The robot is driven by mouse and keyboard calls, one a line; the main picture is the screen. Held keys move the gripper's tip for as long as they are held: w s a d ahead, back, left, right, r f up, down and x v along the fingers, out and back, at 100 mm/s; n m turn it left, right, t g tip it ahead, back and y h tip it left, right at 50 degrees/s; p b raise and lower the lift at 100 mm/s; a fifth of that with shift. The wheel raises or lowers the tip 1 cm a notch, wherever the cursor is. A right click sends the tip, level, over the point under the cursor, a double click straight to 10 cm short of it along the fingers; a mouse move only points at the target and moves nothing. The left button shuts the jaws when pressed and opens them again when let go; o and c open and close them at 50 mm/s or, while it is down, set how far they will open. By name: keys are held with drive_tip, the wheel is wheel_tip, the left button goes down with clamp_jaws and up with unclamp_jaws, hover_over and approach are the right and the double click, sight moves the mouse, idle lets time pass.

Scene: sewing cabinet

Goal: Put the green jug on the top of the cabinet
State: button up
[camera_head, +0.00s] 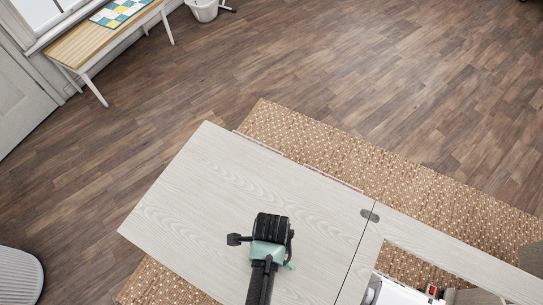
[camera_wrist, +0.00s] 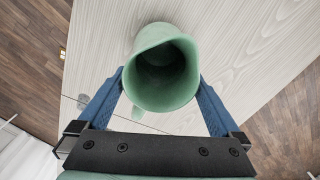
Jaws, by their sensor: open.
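The green jug (camera_wrist: 165,75) shows in the wrist view with its round mouth facing the camera and part of its handle below the rim at the left. It appears to stand upright on the pale wood-grain cabinet top (camera_wrist: 255,35). My gripper (camera_wrist: 160,80) is open, with one blue finger on each side of the jug. Whether either finger touches it is hard to tell. In the head view my gripper (camera_head: 271,228) is over the cabinet top (camera_head: 210,190). The jug is mostly or wholly hidden there by my wrist.
The cabinet top is otherwise bare, with a hinge (camera_head: 370,215) at the seam on its right. A woven rug (camera_head: 330,150) lies on the wood floor below. A white sewing machine (camera_head: 395,293) is partly in view at the bottom right. A side table (camera_head: 95,45) stands far off.

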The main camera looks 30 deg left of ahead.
wheel_tip(320, 180, up, 10)
drive_tip(key=w+r+n+t+y, duration=0.3)
drive_tip(key=w+r+t, duration=0.5)
drive_tip(key=w+r, duration=0.9)
drive_tip(key=w+d+r+n+t+h, duration=0.1)
drive_tip(key=w+r+n+t, duration=0.15)
drive_tip(key=r, duration=0.45)
drive_tip(key=w+r+n+t, duration=0.1)
drive_tip(key=w+r+t, duration=0.25)
drive_tip(key=r, duration=0.45)
drive_tip(key=s+d+r+n+t, duration=0.15)
drive_tip(key=r+t, duration=0.25)
drive_tip(key=r, duration=0.8)
drive_tip(key=s+d+r+n+t, duration=0.1)
drive_tip(key=d+r+n+t, duration=0.25)
drive_tip(key=r, duration=0.85)
drive_tip(key=s+d+r+n+t+h, duration=0.2)
drive_tip(key=s+r+t, duration=0.4)
drive_tip(key=s+r, duration=0.4)
wheel_tip(320, 180, up, 4)
drive_tip(key=shift+d+f, duration=0.25)
